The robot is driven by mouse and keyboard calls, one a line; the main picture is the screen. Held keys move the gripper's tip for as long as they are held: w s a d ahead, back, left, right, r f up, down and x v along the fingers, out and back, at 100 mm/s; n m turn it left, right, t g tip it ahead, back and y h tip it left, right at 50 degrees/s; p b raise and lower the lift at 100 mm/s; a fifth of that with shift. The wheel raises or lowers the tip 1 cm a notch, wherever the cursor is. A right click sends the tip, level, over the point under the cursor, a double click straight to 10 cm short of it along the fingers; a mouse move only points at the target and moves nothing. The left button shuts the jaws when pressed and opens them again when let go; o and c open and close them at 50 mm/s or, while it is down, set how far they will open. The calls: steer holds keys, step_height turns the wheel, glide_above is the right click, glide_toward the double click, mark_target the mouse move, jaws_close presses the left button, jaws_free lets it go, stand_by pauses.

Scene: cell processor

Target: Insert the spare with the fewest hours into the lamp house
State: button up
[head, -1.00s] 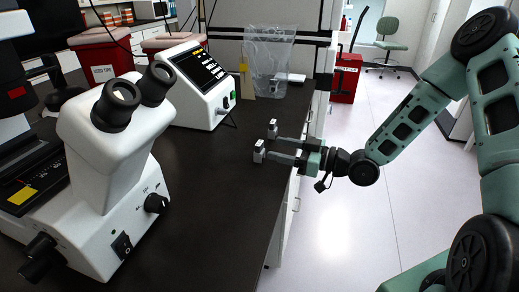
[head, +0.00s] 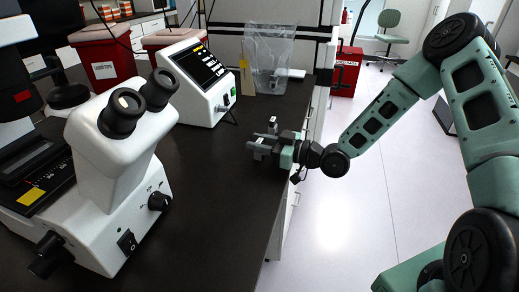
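Two small grey-white blocks, likely the spares, stand on the dark bench near its right edge. The far block (head: 272,122) is just beyond my gripper (head: 254,144). The near block (head: 259,154) is at my fingers, which reach left over the bench on either side of it or just above it. My fingers partly hide the near block, and I cannot tell whether they are closed on it. Any hour markings are too small to read. A white microscope (head: 120,170) stands at the left; I cannot tell which part is the lamp house.
A white control box (head: 200,85) with a screen stands behind the microscope. Red bins (head: 105,60) stand at the back left. The bench (head: 215,210) in front is clear.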

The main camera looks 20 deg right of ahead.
steer(key=shift+c, duration=0.7)
steer(key=shift+d+r, duration=0.1)
steer(key=shift+r, duration=0.05)
steer(key=shift+s+d+r, duration=0.15)
steer(key=s+d+r+b, duration=0.1)
steer(key=s+d+r, duration=0.6)
steer(key=s+d, duration=0.2)
steer(key=shift+d+r, duration=0.25)
steer(key=shift+d, duration=0.3)
steer(key=o, duration=0.4)
jaws_close()
